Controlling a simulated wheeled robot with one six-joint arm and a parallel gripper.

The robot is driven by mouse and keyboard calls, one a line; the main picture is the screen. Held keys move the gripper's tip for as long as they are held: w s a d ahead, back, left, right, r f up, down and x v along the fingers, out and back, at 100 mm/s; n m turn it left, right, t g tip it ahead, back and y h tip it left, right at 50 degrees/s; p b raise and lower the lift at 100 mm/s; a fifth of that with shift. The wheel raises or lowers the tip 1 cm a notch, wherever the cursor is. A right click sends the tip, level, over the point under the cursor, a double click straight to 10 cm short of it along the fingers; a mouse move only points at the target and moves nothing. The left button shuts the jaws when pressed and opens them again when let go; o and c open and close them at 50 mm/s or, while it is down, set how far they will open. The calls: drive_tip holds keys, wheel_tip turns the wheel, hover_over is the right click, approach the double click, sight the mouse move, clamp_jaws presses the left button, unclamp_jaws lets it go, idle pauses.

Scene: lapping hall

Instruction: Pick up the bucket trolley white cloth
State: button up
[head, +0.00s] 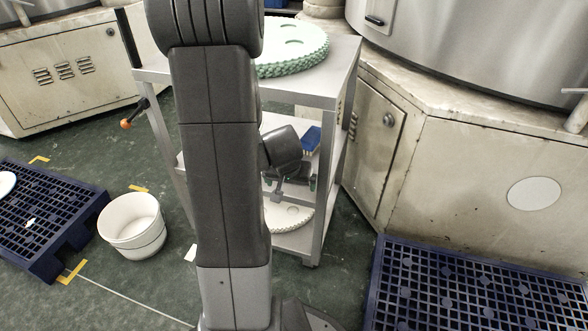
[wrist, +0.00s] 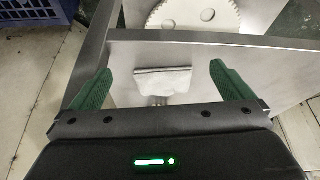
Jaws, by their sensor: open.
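The white cloth (wrist: 163,82) shows in the wrist view as a small folded piece on grey metal of the trolley, close to a raised edge. My gripper (wrist: 160,78) is open, with one green finger on each side of the cloth and a gap to both. I cannot tell how far above the cloth the fingers are. In the head view my gripper (head: 290,184) is at the trolley (head: 338,90), around its middle shelf. I cannot make out the cloth there.
A green disc (head: 290,46) lies on the trolley top and a pale toothed disc (head: 285,217) on its bottom shelf. A blue brush-like block (head: 311,139) is near my gripper. A white bucket (head: 132,226) stands on the floor. Blue pallets lie left and right (head: 480,290).

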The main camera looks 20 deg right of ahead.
drive_tip(key=w+d, duration=0.1)
drive_tip(key=w, duration=0.1)
drive_tip(key=w+d, duration=0.1)
drive_tip(key=w, duration=0.2)
drive_tip(key=w+d, duration=0.2)
drive_tip(key=shift+w, duration=0.2)
drive_tip(key=b+x, duration=0.2)
drive_tip(key=x, duration=0.3)
drive_tip(key=shift+w+d+f, duration=0.1)
drive_tip(key=shift+d, duration=0.05)
drive_tip(key=c, duration=0.7)
drive_tip(key=shift+r, duration=0.2)
drive_tip(key=shift+r+p, duration=0.55)
wheel_tip(320, 180, up, 3)
drive_tip(key=shift+f+p, duration=0.25)
drive_tip(key=shift+p, duration=0.45)
drive_tip(key=s+a+b, duration=0.2)
drive_tip(key=s+a, duration=0.2)
drive_tip(key=s, duration=0.4)
drive_tip(key=s+a+b, duration=0.2)
drive_tip(key=s+a, duration=0.2)
drive_tip(key=s, duration=0.3)
drive_tip(key=shift+s+a, duration=0.4)
